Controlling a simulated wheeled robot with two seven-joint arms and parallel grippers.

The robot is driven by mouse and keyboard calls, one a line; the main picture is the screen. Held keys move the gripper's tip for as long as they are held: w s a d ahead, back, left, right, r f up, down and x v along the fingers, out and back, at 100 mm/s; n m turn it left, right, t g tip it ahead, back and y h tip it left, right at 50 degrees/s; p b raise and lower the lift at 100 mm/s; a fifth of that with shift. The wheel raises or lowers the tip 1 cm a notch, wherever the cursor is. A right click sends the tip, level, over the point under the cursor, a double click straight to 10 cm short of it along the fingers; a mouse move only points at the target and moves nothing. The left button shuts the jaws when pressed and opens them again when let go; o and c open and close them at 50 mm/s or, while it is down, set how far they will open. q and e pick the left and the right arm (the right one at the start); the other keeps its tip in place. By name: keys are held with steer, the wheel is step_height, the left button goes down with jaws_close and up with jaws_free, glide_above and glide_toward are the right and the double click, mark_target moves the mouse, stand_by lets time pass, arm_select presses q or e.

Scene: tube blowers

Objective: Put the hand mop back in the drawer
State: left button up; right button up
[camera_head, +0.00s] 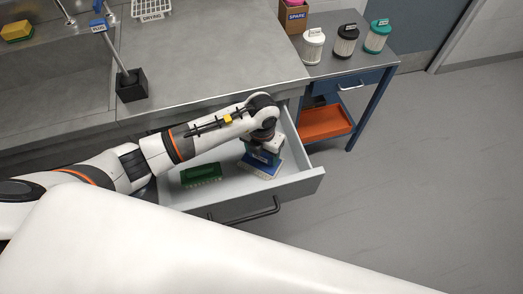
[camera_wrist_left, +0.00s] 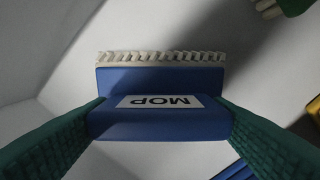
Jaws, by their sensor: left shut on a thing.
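The hand mop is a blue block with a white "MOP" label and a pale fringe; it fills the middle of the left wrist view (camera_wrist_left: 160,120). In the head view the mop (camera_head: 262,164) is in the right part of the open drawer (camera_head: 308,179), partly hidden by my left gripper (camera_head: 263,147). The gripper's green fingers touch both ends of the blue block and are shut on it. Whether the mop rests on the drawer floor or hangs just above it, I cannot tell. My right gripper is not in view.
A green brush (camera_head: 201,175) lies in the drawer to the left of the mop. The grey counter (camera_head: 215,50) is above the drawer. A blue cart (camera_head: 368,85) with several canisters and an orange tray (camera_head: 326,122) stands to the right. The floor on the right is clear.

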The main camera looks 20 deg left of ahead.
arm_select(q)
steer(key=shift+f, duration=0.1)
steer(key=shift+f, duration=0.15)
steer(key=o, duration=0.9)
steer(key=shift+o, duration=0.2)
steer(key=shift+r, duration=0.35)
steer(key=shift+w+r, duration=0.1)
steer(key=shift+r, duration=0.25)
step_height(320, 180, up, 11)
steer(key=shift+b, duration=0.45)
